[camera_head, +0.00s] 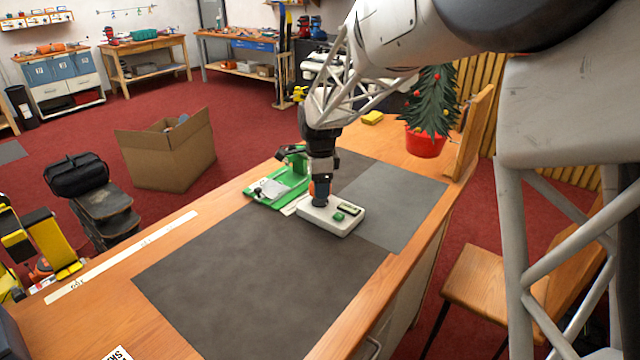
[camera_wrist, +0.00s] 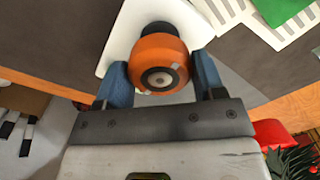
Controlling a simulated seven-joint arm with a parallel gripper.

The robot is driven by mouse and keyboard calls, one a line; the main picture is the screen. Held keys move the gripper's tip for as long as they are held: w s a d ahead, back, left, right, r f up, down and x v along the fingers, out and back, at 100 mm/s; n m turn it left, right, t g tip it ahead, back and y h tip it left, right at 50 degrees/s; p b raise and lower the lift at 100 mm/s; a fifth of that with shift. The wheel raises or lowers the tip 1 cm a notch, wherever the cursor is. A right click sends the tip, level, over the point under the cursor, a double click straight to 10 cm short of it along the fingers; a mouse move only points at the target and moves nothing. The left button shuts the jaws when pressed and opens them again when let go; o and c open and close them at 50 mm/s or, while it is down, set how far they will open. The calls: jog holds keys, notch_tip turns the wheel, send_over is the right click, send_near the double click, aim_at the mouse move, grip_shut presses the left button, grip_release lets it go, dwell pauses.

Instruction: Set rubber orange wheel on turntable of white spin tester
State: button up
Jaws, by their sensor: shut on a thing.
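The rubber orange wheel (camera_wrist: 158,62) with a grey hub is held between the blue fingers of my gripper (camera_wrist: 160,78). In the head view a bit of orange (camera_head: 312,188) shows beside my gripper (camera_head: 320,196). The white spin tester (camera_head: 325,222) stands on the bench, with a green button and a small display on its top. My gripper is over its left part. In the wrist view the white tester (camera_wrist: 122,35) lies behind the wheel. A dark round part (camera_wrist: 160,29) shows just past the wheel, perhaps the turntable, mostly hidden. I cannot tell whether the wheel touches it.
A green fixture (camera_head: 278,190) with a grey plate stands close behind and left of the tester. The dark mat (camera_head: 240,270) in front is clear. A red-potted small tree (camera_head: 425,143) and a yellow block (camera_head: 372,117) are at the bench's far end.

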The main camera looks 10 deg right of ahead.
jog(key=shift+f, duration=1.05)
dwell(0.7)
jog(key=o, duration=1.1)
jog(key=shift+o, duration=0.4)
jog(key=shift+r, duration=0.2)
jog(key=shift+r, duration=3.55)
jog(key=shift+r, duration=0.15)
jog(key=shift+r, duration=1.85)
